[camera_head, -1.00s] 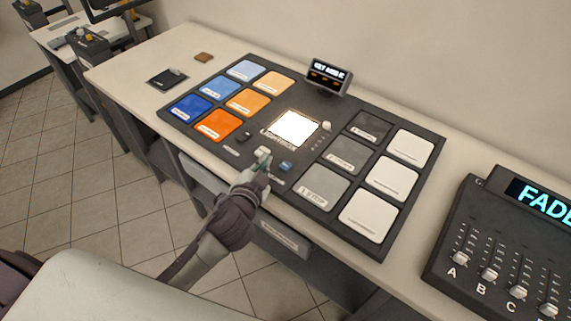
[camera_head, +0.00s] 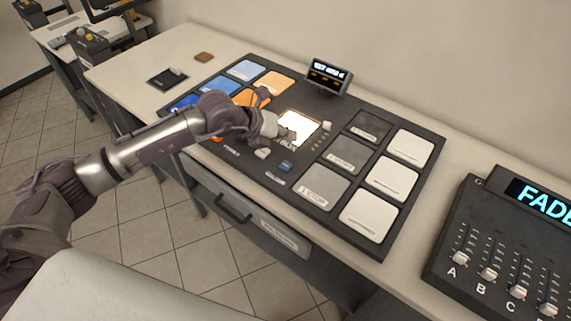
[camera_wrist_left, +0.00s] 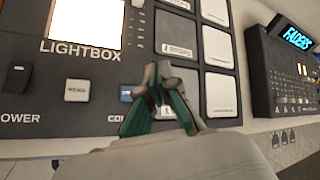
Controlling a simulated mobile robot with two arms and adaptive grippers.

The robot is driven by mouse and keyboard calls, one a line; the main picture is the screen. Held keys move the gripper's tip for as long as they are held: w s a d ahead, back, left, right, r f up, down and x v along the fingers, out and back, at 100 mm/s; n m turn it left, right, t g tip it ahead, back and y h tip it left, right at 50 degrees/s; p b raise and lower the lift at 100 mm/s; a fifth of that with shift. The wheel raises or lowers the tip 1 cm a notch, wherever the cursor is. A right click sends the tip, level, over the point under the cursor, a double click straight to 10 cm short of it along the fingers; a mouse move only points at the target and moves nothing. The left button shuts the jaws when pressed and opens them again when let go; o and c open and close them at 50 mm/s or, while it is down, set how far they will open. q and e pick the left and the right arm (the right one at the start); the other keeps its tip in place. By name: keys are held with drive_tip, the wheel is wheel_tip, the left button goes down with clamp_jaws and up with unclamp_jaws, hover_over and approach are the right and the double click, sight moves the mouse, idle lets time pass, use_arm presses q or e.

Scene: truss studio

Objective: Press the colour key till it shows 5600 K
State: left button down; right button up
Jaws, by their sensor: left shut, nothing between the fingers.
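The dark control panel (camera_head: 300,110) lies on the white bench, with a lit white lightbox (camera_head: 303,124) in its middle. In front of it are a whitish key (camera_head: 263,153) and a blue key (camera_head: 286,166). The whitish key (camera_wrist_left: 77,90) and blue key (camera_wrist_left: 127,92) show in the left wrist view too; labels are too small to tell which is the colour key. A small display (camera_head: 330,75) stands behind; its lettering is unreadable. My left gripper (camera_head: 288,133) is shut and empty, over the lightbox in the head view, apart from both keys. My right gripper is out of view.
Blue and orange tiles (camera_head: 272,81) lie left of the lightbox, partly behind my arm. Grey and white tiles (camera_head: 392,178) lie to its right. A fader desk (camera_head: 505,255) stands at the far right. A drawer (camera_head: 235,207) is under the bench.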

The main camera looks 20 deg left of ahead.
sight(284, 166)
use_arm(q)
drive_tip(key=shift+w+a+y, duration=0.2)
drive_tip(key=shift+a+y, duration=0.2)
drive_tip(key=shift+a, duration=0.25)
drive_tip(key=shift+f, duration=0.2)
wheel_tip(284, 166, down, 8)
drive_tip(key=b, duration=0.5)
drive_tip(key=shift+f+b, duration=0.3)
drive_tip(key=shift+b, duration=0.2)
idle(0.6)
drive_tip(key=shift+f+b, duration=0.4)
